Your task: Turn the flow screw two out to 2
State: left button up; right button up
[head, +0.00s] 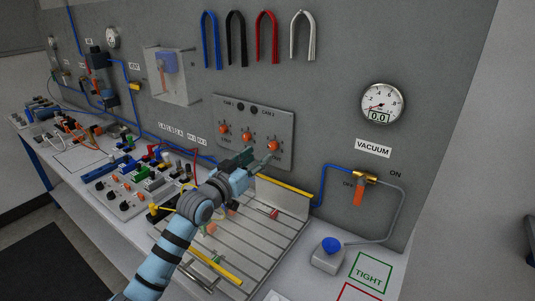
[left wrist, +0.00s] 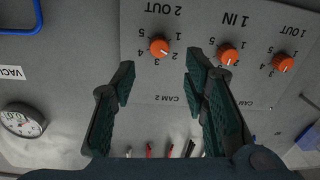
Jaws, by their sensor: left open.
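The flow screw two out is an orange knob (left wrist: 159,46) under the upside-down label "2 OUT" in the left wrist view. In the head view it is the rightmost orange knob (head: 274,146) on the grey panel (head: 284,115). Numbers ring it, but its exact setting is too small to read. My left gripper (head: 260,157) is open just in front of the panel, near this knob. In the left wrist view its two fingertips (left wrist: 160,66) are spread either side of the knob, with nothing between them gripped. My right gripper is not in view.
The orange "1 IN" knob (left wrist: 228,56) sits close beside one left finger, and the "1 OUT" knob (left wrist: 283,62) lies further right. Below the panel is a slatted tray (head: 270,240). A vacuum gauge (head: 383,102) and orange-handled valve (head: 359,190) are at right.

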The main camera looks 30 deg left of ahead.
aim_at(271, 147)
pick_arm(q)
jog(key=w, duration=0.4)
jog(key=w+b, duration=0.1)
jog(key=shift+w+d+f, duration=0.15)
jog(key=shift+w+d, duration=0.2)
jog(key=shift+w, duration=0.4)
